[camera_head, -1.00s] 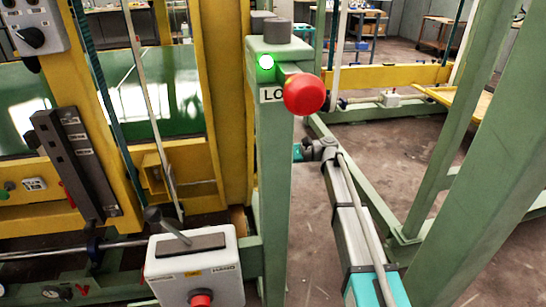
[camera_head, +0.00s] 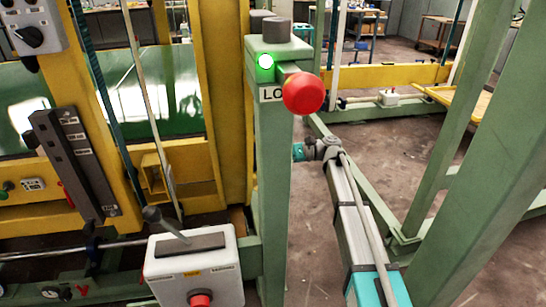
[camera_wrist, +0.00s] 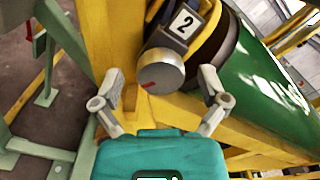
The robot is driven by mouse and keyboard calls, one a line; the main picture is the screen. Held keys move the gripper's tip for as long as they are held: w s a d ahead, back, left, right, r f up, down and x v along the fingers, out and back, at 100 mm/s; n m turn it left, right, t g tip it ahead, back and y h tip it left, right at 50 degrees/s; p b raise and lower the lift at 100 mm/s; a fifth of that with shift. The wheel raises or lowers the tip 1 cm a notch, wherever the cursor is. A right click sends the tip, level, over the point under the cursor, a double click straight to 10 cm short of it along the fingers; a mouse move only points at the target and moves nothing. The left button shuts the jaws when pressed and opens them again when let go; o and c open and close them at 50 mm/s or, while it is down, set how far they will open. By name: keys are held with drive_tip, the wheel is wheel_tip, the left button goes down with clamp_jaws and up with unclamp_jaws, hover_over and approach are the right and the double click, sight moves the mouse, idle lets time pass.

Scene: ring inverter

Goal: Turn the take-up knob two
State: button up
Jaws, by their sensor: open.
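The take-up knob two (camera_wrist: 160,71) shows in the wrist view as a round grey knob with a red mark on its face. A white label with a black "2" (camera_wrist: 184,23) sits just above it. My gripper (camera_wrist: 163,88) is open, with one finger at the knob's lower left and the other at its lower right. The fingers look apart from the knob; the exact depth gap is hard to tell. In the head view my arm reaches behind the green post, and the gripper's fingers and knob two are hidden there.
A white lever box (camera_head: 195,265) is at the lower left. Yellow frame beams (camera_wrist: 118,40) lie close around the knob.

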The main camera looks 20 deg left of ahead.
drive_tip(key=v, duration=1.1)
drive_tip(key=shift+s, duration=0.15)
drive_tip(key=s+d+f+n+t+h, duration=0.1)
drive_tip(key=s+d+f+t+h, duration=0.65)
drive_tip(key=s+d+f, duration=0.7)
drive_tip(key=s+d+f+n+t+h, duration=0.15)
drive_tip(key=s+d+h, duration=0.25)
drive_tip(key=d, duration=0.5)
drive_tip(key=s+d+f+n+t+h, duration=0.1)
drive_tip(key=s+d+f+n+h, duration=0.2)
drive_tip(key=d, duration=0.6)
wheel_tip(320, 180, up, 37)
drive_tip(key=s+m+p, duration=0.1)
drive_tip(key=p, duration=3.5)
drive_tip(key=shift+s+d+h+p, duration=0.2)
drive_tip(key=shift+s+h+p, duration=0.1)
drive_tip(key=shift+h, duration=0.05)
drive_tip(key=shift+c, duration=0.3)
